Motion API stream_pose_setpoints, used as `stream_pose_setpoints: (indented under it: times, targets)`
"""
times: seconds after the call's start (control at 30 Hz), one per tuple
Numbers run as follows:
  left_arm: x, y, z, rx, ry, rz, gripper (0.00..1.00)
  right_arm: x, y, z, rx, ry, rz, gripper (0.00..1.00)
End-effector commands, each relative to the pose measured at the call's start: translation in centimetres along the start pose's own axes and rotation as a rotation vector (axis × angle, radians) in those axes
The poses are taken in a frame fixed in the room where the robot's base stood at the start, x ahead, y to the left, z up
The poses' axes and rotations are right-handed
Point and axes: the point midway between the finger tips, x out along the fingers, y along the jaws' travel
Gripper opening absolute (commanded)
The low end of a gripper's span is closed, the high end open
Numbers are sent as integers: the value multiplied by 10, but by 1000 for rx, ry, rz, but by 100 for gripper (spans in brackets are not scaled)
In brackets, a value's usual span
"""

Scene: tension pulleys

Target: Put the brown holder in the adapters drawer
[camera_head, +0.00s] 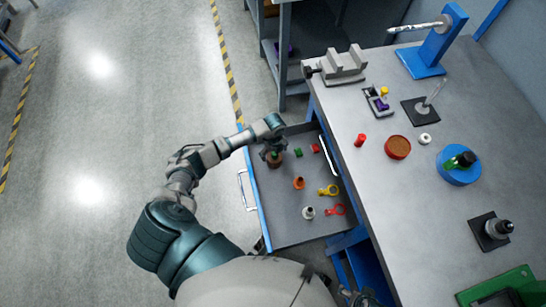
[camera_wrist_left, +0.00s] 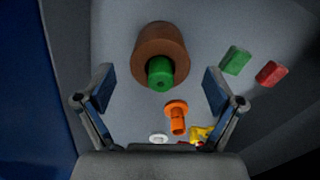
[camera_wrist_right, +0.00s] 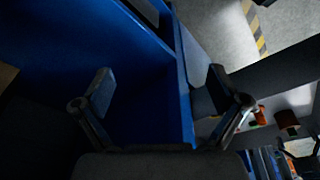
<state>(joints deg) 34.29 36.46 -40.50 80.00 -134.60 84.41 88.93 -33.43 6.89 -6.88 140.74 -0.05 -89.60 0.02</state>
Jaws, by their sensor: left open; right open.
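A brown round holder (camera_wrist_left: 160,38) with a green piece in its middle stands in the open drawer (camera_head: 285,215). In the head view the brown holder (camera_head: 275,162) is partly hidden by my left gripper (camera_head: 271,150). My left gripper (camera_wrist_left: 160,85) is open and empty above the drawer. The brown holder shows ahead of its fingertips, and nothing is between them. My right gripper (camera_wrist_right: 160,85) is open and empty beside a blue panel (camera_wrist_right: 130,60), low near the bench. I cannot tell which drawer bears the adapters name.
The drawer also holds an orange adapter (camera_head: 299,183), green (camera_head: 298,152) and red (camera_head: 315,148) blocks, yellow (camera_head: 328,191) and red (camera_head: 336,210) rings and a whitish piece (camera_head: 308,213). The workbench (camera_head: 400,210) stands right, with a vise (camera_head: 343,66) and a reddish-brown round dish (camera_head: 397,147).

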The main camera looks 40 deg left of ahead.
Motion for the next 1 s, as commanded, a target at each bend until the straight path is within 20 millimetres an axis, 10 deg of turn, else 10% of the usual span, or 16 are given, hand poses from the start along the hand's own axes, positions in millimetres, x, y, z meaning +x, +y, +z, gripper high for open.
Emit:
stream_pose_setpoints:
  times: [0.3, 1.0]
  targets:
    - [-57, -1, 0, 1, 0, -1, 93, 45, -2, -2, -3, -5, -3, 96]
    - [-64, 0, 0, 1, 1, 0, 93, 52, -2, -3, -4, -4, -3, 96]
